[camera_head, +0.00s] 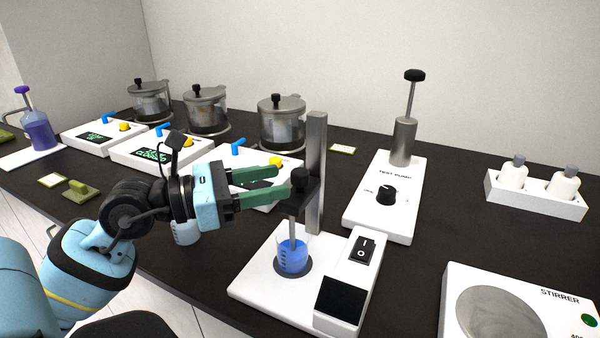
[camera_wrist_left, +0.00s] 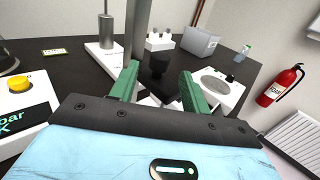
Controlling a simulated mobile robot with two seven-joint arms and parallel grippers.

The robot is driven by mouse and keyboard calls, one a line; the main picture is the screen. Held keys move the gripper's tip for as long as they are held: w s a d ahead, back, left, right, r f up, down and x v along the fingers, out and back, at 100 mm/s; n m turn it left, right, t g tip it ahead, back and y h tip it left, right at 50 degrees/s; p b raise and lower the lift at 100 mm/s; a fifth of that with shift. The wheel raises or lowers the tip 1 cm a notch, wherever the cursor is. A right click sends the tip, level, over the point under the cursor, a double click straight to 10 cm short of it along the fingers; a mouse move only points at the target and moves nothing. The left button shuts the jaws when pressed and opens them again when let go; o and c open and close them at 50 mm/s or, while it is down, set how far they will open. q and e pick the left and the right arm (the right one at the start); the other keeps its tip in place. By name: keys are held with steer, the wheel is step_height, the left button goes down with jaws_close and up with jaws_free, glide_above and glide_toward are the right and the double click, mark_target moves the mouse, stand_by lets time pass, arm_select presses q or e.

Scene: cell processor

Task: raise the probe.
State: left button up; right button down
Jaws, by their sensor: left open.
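The probe (camera_head: 293,231) is a thin grey rod hanging from a black holder (camera_head: 298,196) on an upright metal post (camera_head: 316,150). Its lower end is in a small beaker of blue liquid (camera_head: 293,260) on a white instrument base (camera_head: 265,284). My left gripper (camera_head: 284,180), with green fingers, is open and level beside the black holder. In the left wrist view the black holder (camera_wrist_left: 158,62) shows between and just beyond the open fingers (camera_wrist_left: 160,86); I cannot tell whether they touch it. My right gripper is not in view.
A test pump (camera_head: 390,203) stands behind right, and a stirrer (camera_head: 520,310) at the front right. White control boxes (camera_head: 150,148) and lidded pots (camera_head: 282,125) line the back left. A white rack with bottles (camera_head: 535,196) is at the far right. Dark table is free between them.

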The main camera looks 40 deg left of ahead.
mark_target(300, 171)
arm_select(q)
steer(key=shift+p+x, duration=0.7)
steer(key=shift+x, duration=2.15)
jaws_close()
